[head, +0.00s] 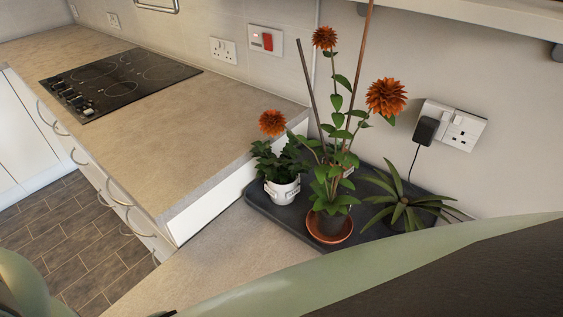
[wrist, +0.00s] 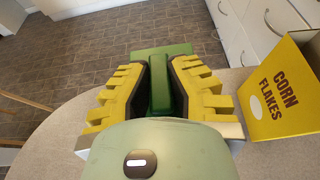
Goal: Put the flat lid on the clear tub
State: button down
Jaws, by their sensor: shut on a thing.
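In the wrist view my gripper (wrist: 159,78), with yellow ribbed fingers, is shut on a green thing, which looks like the flat lid (wrist: 160,50). A dark green upright part of it sits between the fingers. A lighter green flat part shows beyond the fingertips, and the fingers hide the rest. The held thing is above a rounded pale worktop, near its edge; its height cannot be told. I see the clear tub in neither view. The head view does not show my gripper's fingers.
A yellow corn flakes box (wrist: 280,92) stands close right of my gripper on the pale worktop (wrist: 60,135). The head view shows a hob (head: 120,80), a long, mostly bare counter (head: 190,125), and several potted plants on a dark tray (head: 262,207) by the wall sockets.

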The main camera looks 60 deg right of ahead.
jog(key=shift+w+f+b, duration=0.1)
jog(key=shift+f+b, duration=0.45)
jog(key=shift+f, duration=1.7)
jog(key=shift+f, duration=0.65)
jog(key=c, duration=1)
grip_release()
jog(key=v, duration=1.2)
